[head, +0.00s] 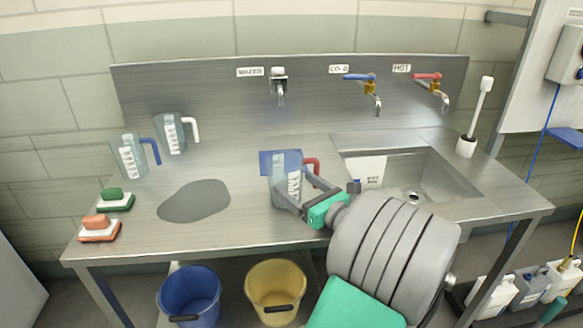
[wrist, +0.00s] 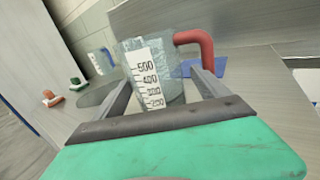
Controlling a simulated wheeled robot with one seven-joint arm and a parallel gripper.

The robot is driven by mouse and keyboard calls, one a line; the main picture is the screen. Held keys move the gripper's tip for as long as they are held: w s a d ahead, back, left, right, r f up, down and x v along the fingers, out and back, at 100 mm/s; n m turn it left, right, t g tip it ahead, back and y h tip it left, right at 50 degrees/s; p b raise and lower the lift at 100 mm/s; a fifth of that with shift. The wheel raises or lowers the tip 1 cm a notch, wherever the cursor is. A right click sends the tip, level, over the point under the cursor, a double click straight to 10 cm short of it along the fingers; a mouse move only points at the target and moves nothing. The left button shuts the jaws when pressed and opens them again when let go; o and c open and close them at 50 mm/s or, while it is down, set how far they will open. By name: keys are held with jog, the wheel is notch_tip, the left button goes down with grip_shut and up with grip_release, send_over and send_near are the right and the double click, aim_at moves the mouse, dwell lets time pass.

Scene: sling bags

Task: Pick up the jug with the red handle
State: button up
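The clear jug with the red handle (head: 285,178) stands upright over the sink counter, by a blue mat (head: 268,158). Its red handle (head: 311,163) points right. My gripper (head: 294,186) is around the jug from the front right. In the wrist view the jug (wrist: 160,72), with its white scale, sits between my two spread fingers (wrist: 163,70). The red handle (wrist: 195,40) rises beside the right finger. A gap shows between the jug and the right finger; contact on the left is unclear. The jug's base is partly hidden.
A jug with a blue handle (head: 132,158) and one with a white handle (head: 172,134) stand at the back left. Green (head: 115,200) and orange (head: 99,229) brushes lie front left. A sink basin (head: 430,185) is right. Taps (head: 362,80) hang behind; buckets (head: 190,290) stand below.

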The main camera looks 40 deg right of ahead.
jog(key=shift+w, duration=0.4)
jog(key=w, duration=0.5)
jog(key=shift+d+f+b, duration=0.1)
jog(key=shift+f+b, duration=0.1)
jog(key=shift+b, duration=0.1)
jog(key=shift+r, duration=0.1)
jog(key=c, duration=1.6)
